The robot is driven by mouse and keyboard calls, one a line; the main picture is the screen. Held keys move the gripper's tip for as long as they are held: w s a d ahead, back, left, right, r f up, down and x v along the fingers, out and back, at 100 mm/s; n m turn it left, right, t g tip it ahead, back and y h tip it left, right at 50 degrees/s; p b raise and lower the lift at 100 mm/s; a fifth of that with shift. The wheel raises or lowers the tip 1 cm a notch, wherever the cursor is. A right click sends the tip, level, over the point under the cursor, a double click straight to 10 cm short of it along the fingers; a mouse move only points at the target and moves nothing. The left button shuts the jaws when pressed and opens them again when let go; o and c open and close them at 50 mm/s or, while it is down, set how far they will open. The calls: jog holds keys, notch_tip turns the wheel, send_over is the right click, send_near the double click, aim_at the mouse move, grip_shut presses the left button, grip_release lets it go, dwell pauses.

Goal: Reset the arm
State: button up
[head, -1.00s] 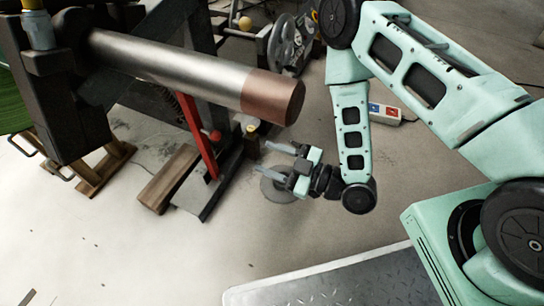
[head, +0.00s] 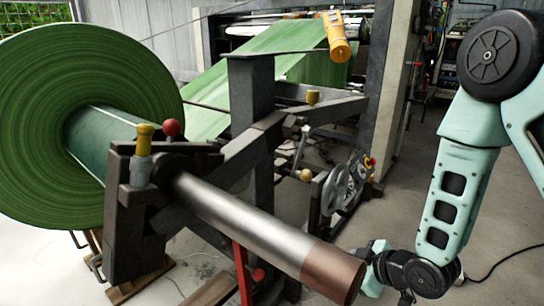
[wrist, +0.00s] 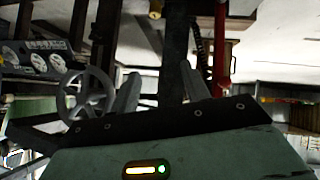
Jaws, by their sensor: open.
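My mint-green arm hangs at the right of the head view, with its wrist low beside the copper-coloured end of a steel shaft (head: 262,232). My gripper is partly hidden behind that shaft end in the head view. In the wrist view my gripper (wrist: 162,88) shows two grey fingers standing apart, with nothing between them. I cannot tell from these frames how far the gripper is from the shaft.
A large green roll (head: 60,75) sits at the left on a dark unwind stand (head: 250,110). A grey handwheel (head: 335,188) stands behind the shaft and also shows in the wrist view (wrist: 88,95). A red bar (wrist: 221,50) stands ahead. Floor at right looks clear except for a cable.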

jog(key=s+d+r+m+g+h, duration=0.2)
jog(key=d+r+m+h, duration=0.35)
jog(key=d+r, duration=0.4)
jog(key=s+d+r+m+g, duration=0.3)
jog(key=s+d+r+m, duration=0.3)
jog(key=s, duration=0.3)
jog(key=s+a+r+n+g+p, duration=0.2)
jog(key=s+a+r+n+p, duration=0.2)
jog(key=s+a+r+p, duration=0.45)
jog(key=s+a+r+n+g+p, duration=0.1)
jog(key=s+a+r+n+p, duration=0.4)
jog(key=a, duration=0.6)
notch_tip(320, 180, up, 37)
jog(key=m+p, duration=0.1)
jog(key=p, duration=3.4)
jog(key=shift+d+f+m, duration=0.15)
jog(key=shift+d+m, duration=0.15)
jog(key=shift+m, duration=0.05)
jog(key=shift+w, duration=0.1)
